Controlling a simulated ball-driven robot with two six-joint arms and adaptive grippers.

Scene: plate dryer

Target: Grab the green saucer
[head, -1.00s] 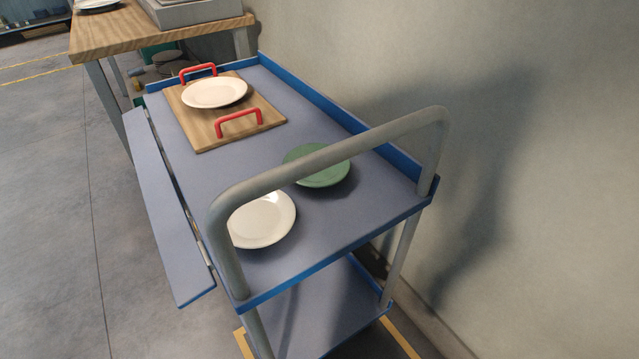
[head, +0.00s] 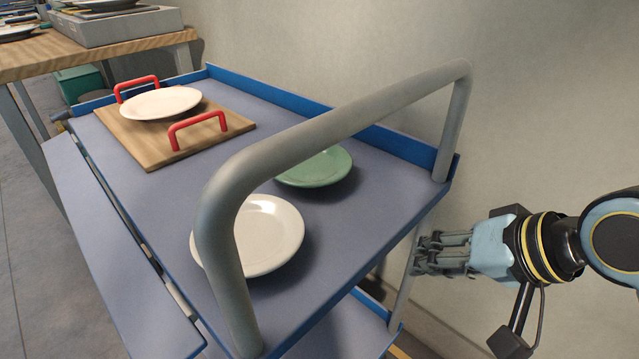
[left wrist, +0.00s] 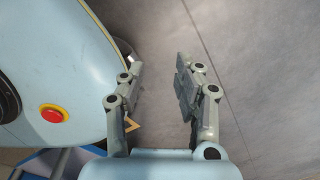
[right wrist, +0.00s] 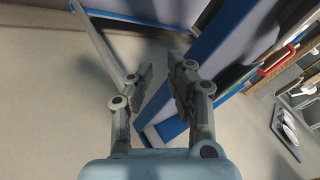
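The green saucer (head: 318,169) lies on the top shelf of the blue-grey cart, near its wall side. The cart's grey handle bar passes in front of it and hides part of its far edge. My right gripper (head: 416,258) is beside the cart's near right corner, lower than the saucer and apart from it. In the right wrist view the right gripper (right wrist: 160,82) is open, with nothing between its fingers. My left gripper (left wrist: 158,72) shows only in the left wrist view, open and empty above grey floor.
A white plate (head: 262,236) lies near the saucer, partly behind the handle bar (head: 330,125). Another white plate (head: 160,102) rests on a wooden tray (head: 150,152) with red handles. The cart's blue rim (head: 290,100) runs along the wall. A wooden table (head: 100,52) stands behind.

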